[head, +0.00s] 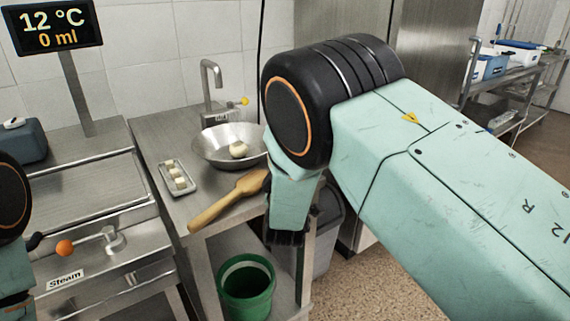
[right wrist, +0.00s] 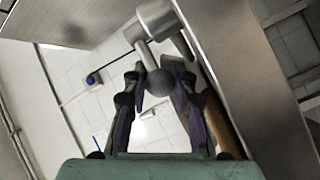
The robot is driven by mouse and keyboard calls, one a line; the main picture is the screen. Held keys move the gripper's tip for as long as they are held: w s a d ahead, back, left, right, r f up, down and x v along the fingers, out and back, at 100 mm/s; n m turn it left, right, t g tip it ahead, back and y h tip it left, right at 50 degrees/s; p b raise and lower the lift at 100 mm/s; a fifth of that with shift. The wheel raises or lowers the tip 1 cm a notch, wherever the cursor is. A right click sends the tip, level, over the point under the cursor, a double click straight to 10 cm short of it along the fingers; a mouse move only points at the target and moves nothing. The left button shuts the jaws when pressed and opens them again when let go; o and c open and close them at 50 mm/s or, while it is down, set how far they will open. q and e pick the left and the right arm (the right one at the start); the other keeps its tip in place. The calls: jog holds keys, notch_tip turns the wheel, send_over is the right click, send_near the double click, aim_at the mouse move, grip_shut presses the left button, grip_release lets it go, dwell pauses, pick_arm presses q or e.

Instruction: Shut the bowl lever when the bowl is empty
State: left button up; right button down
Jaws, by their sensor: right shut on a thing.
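A steel bowl (head: 205,149) sits on the counter under the tap, with a pale round lump (head: 238,149) in it. A small lever with a yellow tip (head: 244,101) sticks out beside the tap. My right gripper (head: 285,238) points down at the counter's front right corner; its tips are unclear there. In the right wrist view its fingers are shut around the grey ball end (right wrist: 160,82) of a short lever on a metal cylinder (right wrist: 155,20). I cannot tell whether this is the bowl lever. My left gripper (head: 15,300) is cut off at the left edge.
A tray (head: 166,173) of pale pieces and a wooden paddle (head: 228,201) lie on the counter. A green bucket (head: 246,284) stands below. The display (head: 50,27) reads 12 °C, 0 ml.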

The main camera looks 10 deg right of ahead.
jog(key=shift+s+f, duration=0.1)
jog(key=shift+f, duration=0.05)
jog(key=c, duration=1.1)
grip_release()
jog(key=shift+o, duration=0.2)
